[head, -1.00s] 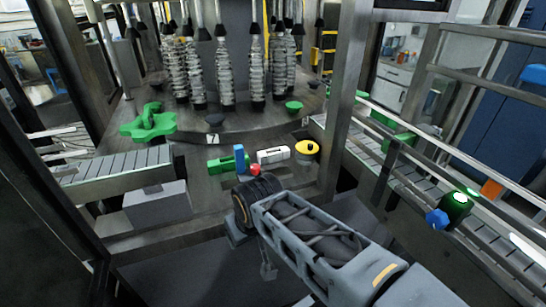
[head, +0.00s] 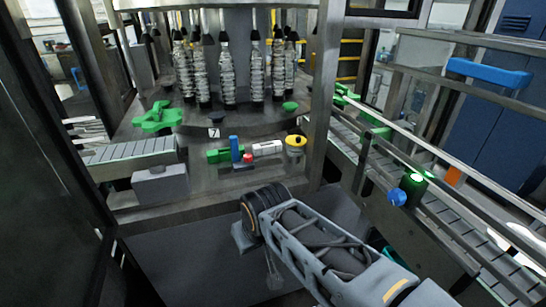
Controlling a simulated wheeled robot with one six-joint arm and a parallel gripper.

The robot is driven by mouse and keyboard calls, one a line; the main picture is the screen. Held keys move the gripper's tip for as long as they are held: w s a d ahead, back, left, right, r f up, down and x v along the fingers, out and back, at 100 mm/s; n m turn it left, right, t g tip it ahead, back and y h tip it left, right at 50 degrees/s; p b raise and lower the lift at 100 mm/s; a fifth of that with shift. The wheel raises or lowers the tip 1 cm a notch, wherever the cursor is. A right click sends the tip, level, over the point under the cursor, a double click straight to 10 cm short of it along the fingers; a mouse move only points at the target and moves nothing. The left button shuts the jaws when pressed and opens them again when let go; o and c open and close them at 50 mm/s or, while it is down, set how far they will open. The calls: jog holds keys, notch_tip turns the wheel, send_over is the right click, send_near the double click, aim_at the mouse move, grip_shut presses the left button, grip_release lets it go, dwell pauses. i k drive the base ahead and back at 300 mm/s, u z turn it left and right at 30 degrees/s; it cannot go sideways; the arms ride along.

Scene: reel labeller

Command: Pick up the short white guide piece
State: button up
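A short white piece (head: 267,148) lies on the metal deck of the machine, at the middle of the head view. It lies between a green block (head: 218,155) with a blue upright part on its left and a yellow-topped round knob (head: 296,141) on its right. My arm reaches in from the lower right and ends short of the deck's front edge.
A red button (head: 248,158) sits just left of the white piece. A green star wheel (head: 158,117) and a grey box (head: 160,184) are at the left. A steel post (head: 323,90) and a railed conveyor (head: 440,215) stand on the right. Bottles hang behind.

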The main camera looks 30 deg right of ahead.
aim_at(262, 149)
jog(key=z, duration=0.55)
jog(key=i, duration=0.9)
jog(key=u, duration=0.15)
